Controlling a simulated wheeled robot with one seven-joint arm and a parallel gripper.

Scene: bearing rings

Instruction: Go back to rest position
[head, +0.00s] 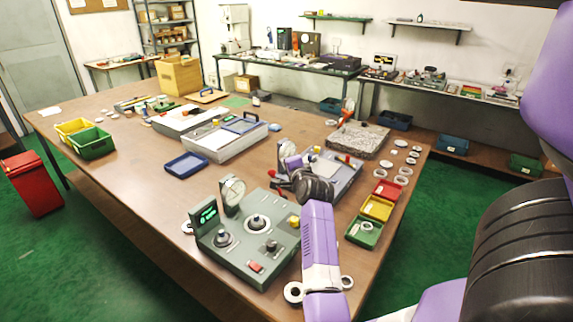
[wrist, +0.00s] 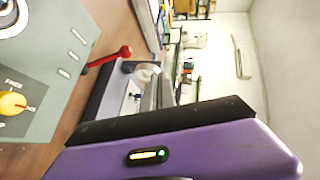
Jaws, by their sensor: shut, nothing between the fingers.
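My gripper (head: 279,186) is at the end of my purple and black arm in the head view, above the worktable, between the two gauge stations. It is shut, with nothing seen in it; its fingertips are small and dark there. The near grey-green gauge station (head: 262,262), with a dial and a lit green display, stands just in front and to the left of it. The farther grey station (head: 345,178) is just behind it, partly hidden by my arm. In the wrist view a corner of the grey-green station (wrist: 60,50) and a red-knobbed lever (wrist: 124,52) show.
Red (head: 386,190), yellow (head: 377,207) and green (head: 362,233) trays line the table's right edge. Several loose rings (head: 400,143) lie near a granite plate (head: 345,146). A blue tray (head: 187,165) lies left of centre.

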